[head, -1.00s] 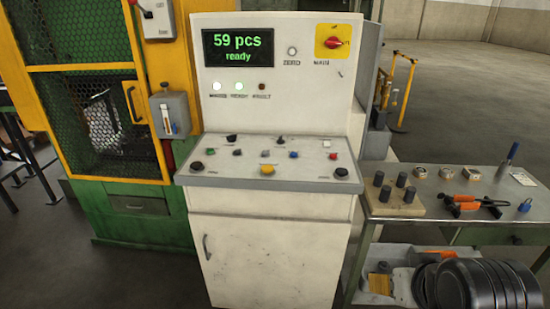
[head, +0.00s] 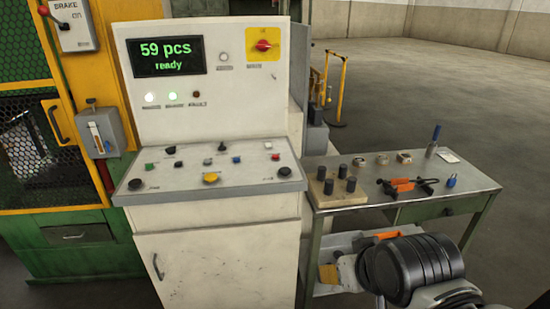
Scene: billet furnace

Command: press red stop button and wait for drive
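The control desk (head: 222,214) stands left of centre, with several small buttons and knobs on its sloped top. A small red button (head: 275,157) sits near the right end of the top, beside a blue one (head: 236,160) and in front of a white one (head: 267,146). A larger yellow button (head: 211,178) is at the front middle. The display (head: 166,56) reads "59 pcs ready" in green. Two lamps below it are lit; the "fault" lamp (head: 196,94) is dark. My arm shows at the lower right; my gripper is out of view. Nothing touches the buttons.
A side table (head: 329,201) to the right carries a block with black pegs, orange-handled pliers (head: 401,185) and small parts. A caged green and yellow machine (head: 70,237) stands left. A red rotary switch (head: 263,45) is on the upper panel. Open floor lies back right.

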